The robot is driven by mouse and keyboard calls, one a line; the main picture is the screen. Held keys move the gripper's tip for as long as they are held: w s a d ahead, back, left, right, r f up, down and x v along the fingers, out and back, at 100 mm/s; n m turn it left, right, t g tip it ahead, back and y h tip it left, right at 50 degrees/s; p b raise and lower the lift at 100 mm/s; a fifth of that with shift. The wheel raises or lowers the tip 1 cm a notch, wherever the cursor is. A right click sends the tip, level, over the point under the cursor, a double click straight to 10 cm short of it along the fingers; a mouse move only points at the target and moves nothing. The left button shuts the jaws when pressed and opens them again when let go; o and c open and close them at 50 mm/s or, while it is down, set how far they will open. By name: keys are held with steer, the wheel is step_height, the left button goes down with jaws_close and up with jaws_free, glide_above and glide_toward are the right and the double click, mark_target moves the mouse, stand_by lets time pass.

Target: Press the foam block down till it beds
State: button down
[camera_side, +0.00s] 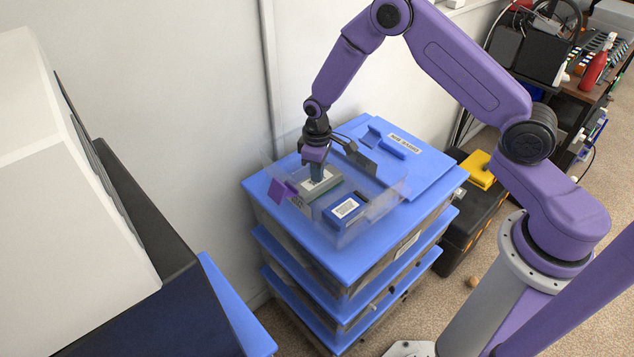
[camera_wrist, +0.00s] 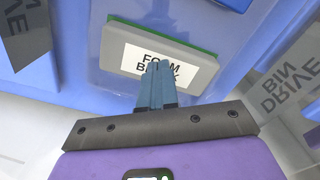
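The foam block (camera_wrist: 165,58) is a grey slab with a white label, resting on a thin green layer, in the wrist view. In the side view the block (camera_side: 326,187) lies inside a clear-walled bin (camera_side: 385,200) on the top blue lid. My gripper (camera_wrist: 157,68) points down over the block, and its two blue-grey fingers are together with nothing visible between them. The fingertips cover part of the label. In the side view my gripper (camera_side: 318,178) is at the block's top; I cannot tell whether it touches.
A blue box with a white label (camera_side: 344,209) sits beside the block in the bin. A purple flap (camera_side: 280,190) and a dark flap (camera_side: 362,161) stand at the bin's sides. The bin rests on stacked blue-lidded boxes (camera_side: 425,160).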

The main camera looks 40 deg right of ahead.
steer(key=shift+s, duration=0.1)
steer(key=shift+r, duration=3.45)
steer(key=shift+r, duration=0.1)
step_height(320, 180, up, 17)
steer(key=shift+r, duration=0.15)
steer(key=s+a+r+n, duration=0.15)
steer(key=s+a, duration=0.25)
steer(key=s, duration=0.5)
steer(key=s+d+f+n, duration=0.1)
steer(key=s+d+n, duration=0.1)
steer(key=s, duration=1)
steer(key=s+d+f+n, duration=0.1)
steer(key=s+d+n, duration=0.2)
steer(key=s, duration=1)
steer(key=shift+s+f, duration=0.15)
steer(key=shift+s, duration=0.05)
